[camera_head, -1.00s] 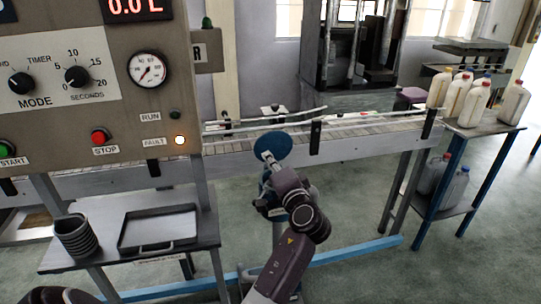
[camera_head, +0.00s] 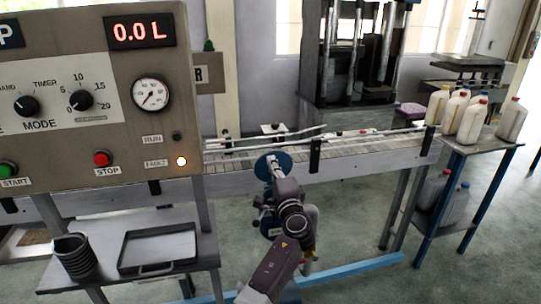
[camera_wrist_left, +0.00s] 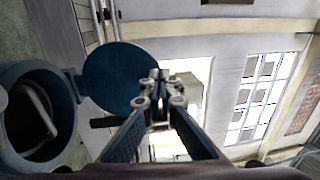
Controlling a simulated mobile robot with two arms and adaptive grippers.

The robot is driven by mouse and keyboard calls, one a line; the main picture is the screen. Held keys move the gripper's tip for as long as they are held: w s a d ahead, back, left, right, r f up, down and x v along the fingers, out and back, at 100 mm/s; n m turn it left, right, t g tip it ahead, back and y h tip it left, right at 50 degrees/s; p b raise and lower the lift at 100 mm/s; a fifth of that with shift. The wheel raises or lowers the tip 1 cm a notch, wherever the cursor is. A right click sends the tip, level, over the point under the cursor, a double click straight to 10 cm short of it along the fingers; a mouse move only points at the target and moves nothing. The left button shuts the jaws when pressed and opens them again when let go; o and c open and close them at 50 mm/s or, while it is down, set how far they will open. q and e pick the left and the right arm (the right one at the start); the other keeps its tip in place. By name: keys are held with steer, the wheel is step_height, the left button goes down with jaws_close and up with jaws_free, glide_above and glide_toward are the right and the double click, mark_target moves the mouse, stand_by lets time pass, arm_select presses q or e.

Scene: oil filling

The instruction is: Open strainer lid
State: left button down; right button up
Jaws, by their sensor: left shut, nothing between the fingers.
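The strainer lid (camera_head: 285,161) is a blue disc standing raised in front of the conveyor in the head view. In the left wrist view the lid (camera_wrist_left: 112,72) is swung up on a hinge beside the blue strainer body (camera_wrist_left: 66,100). The strainer's round mouth is uncovered, with a grey looped handle (camera_wrist_left: 38,105) inside. My left gripper (camera_head: 272,160) is shut and empty, overlapping the lid in the head view. In the left wrist view its fingertips (camera_wrist_left: 160,76) overlap the lid's right edge; I cannot tell whether they touch. My right gripper is not in view.
A control panel (camera_head: 60,140) stands at the left, above a shelf with a black tray (camera_head: 158,268) and stacked dark cups (camera_head: 74,256). The conveyor (camera_head: 365,160) runs behind the lid. White bottles (camera_head: 471,122) stand on a table at the right. Open floor (camera_head: 350,225) lies right of my arm.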

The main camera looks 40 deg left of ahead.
mark_target(269, 152)
arm_select(q)
steer(key=shift+x, duration=1.1)
steer(key=shift+p, duration=0.3)
steer(key=p, duration=0.2)
steer(key=w+a+r+h+p, duration=0.1)
steer(key=p, duration=0.1)
steer(key=shift+w+a+r+g, duration=0.15)
steer(key=shift+a+g, duration=0.1)
steer(key=shift+g, duration=0.15)
steer(key=shift+w+a+f+b, duration=0.15)
steer(key=shift+w+a+b, duration=0.25)
steer(key=shift+b, duration=0.2)
steer(key=shift+w+a+f+b, duration=0.2)
steer(key=shift+w+a+b, duration=0.1)
steer(key=shift+a+b, duration=0.25)
steer(key=shift+w+a+r+b, duration=0.2)
steer(key=shift+w+a+b, duration=0.15)
steer(key=shift+w+a, duration=0.15)
